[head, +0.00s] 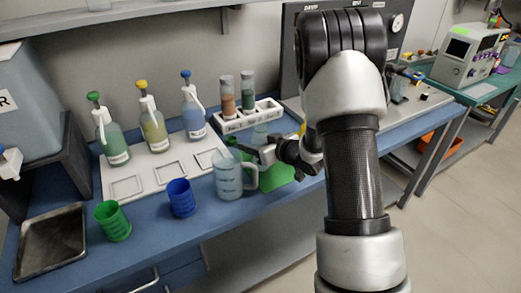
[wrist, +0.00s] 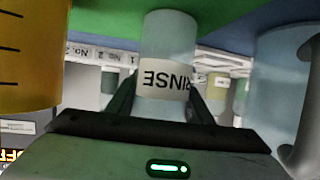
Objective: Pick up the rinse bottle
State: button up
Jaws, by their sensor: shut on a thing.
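The rinse bottle (wrist: 168,42) is a pale blue translucent cylinder with a white label reading "RINSE", upside down in the wrist view. My gripper (wrist: 161,98) has one finger on each side of it and is shut on it around the label. In the head view my gripper (head: 262,151) reaches in from the right, low over the blue bench, behind the clear measuring jug. The bottle is mostly hidden there by the gripper and jug. I cannot tell whether it is clear of the surface under it.
The measuring jug (head: 229,181) stands close to the gripper, beside a green mat (head: 280,176). A tube rack (head: 246,117) is behind. Blue (head: 181,199) and green (head: 113,222) cups stand in front of a white tray (head: 117,172) with several spray bottles. A yellow graduated cylinder (wrist: 30,52) is near.

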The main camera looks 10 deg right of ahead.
jog(key=shift+r, duration=0.2)
notch_tip(320, 180, up, 10)
jog(key=p, duration=0.2)
jog(key=shift+f+p, duration=0.15)
jog(key=shift+p, duration=0.2)
dwell(0.7)
jog(key=shift+w+a, duration=0.1)
